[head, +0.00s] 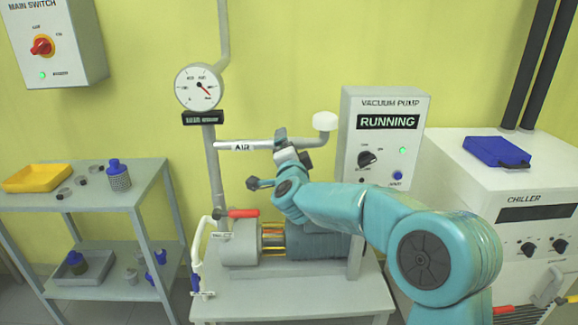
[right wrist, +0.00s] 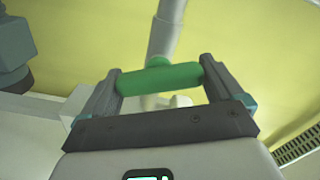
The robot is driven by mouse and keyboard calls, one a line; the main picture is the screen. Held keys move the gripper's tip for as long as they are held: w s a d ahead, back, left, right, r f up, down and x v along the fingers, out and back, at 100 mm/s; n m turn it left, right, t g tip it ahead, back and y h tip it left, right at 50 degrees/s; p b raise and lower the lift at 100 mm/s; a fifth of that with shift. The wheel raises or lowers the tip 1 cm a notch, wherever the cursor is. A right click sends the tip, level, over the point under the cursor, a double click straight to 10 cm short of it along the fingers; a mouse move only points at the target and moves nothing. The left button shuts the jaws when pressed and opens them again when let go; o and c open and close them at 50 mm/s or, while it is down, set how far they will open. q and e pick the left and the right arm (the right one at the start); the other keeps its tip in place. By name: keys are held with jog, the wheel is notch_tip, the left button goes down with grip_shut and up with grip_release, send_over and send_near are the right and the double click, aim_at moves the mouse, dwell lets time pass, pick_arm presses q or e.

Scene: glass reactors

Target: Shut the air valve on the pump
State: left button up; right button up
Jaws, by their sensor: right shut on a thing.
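The air line (head: 243,146), a white pipe marked AIR, runs level above the pump (head: 240,243) to a white rounded end piece (head: 325,121). My right gripper (head: 290,148) is at this line, right of the AIR label. In the right wrist view, my right gripper (right wrist: 162,82) is shut on a green handle (right wrist: 160,79), which lies crosswise between the two fingers. A pale pipe shows behind the handle. In the head view the handle is hidden by the gripper. My left gripper is not in view.
The vacuum pump box (head: 384,104) reads RUNNING, close right of the gripper. A round gauge (head: 198,87) stands left. The chiller (head: 535,175) is at right, a shelf (head: 130,200) at left.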

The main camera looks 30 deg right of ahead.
jog(key=m+b, duration=0.2)
jog(key=m, duration=0.1)
jog(key=shift+f+b, duration=0.25)
jog(key=shift+b, duration=0.1)
jog(key=shift+m+b, duration=0.6)
jog(key=shift+m, duration=0.2)
jog(key=shift+r, duration=0.1)
jog(key=o, duration=0.7)
jog(key=b+v, duration=0.1)
jog(key=v, duration=1.5)
jog(key=shift+s+a, duration=0.15)
jog(key=shift+s, duration=0.05)
